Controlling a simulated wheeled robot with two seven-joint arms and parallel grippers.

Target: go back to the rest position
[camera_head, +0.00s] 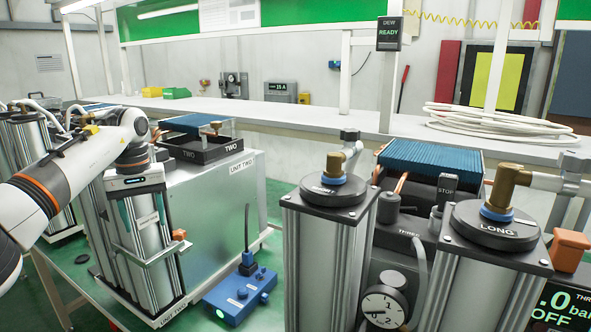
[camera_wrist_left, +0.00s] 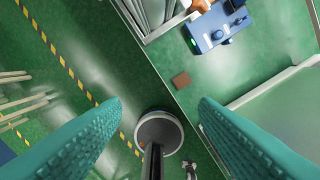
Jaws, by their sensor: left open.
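My left gripper (camera_head: 143,212) hangs pointing down in the head view, in front of the silver columns of unit two (camera_head: 150,262). Its two teal fingers are apart with nothing held between them. In the left wrist view the ribbed teal fingers (camera_wrist_left: 160,125) stand wide open, with green floor between and beyond them. Whether the gripper touches the columns cannot be told. My right gripper is in neither view.
A blue control box (camera_head: 240,292) with a cable stands right of unit two. Large capped columns marked LONG (camera_head: 497,226) fill the right foreground, with a pressure gauge (camera_head: 382,306) between columns. A white bench (camera_head: 270,112) runs behind. Below the gripper is a round-based dark post (camera_wrist_left: 159,134).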

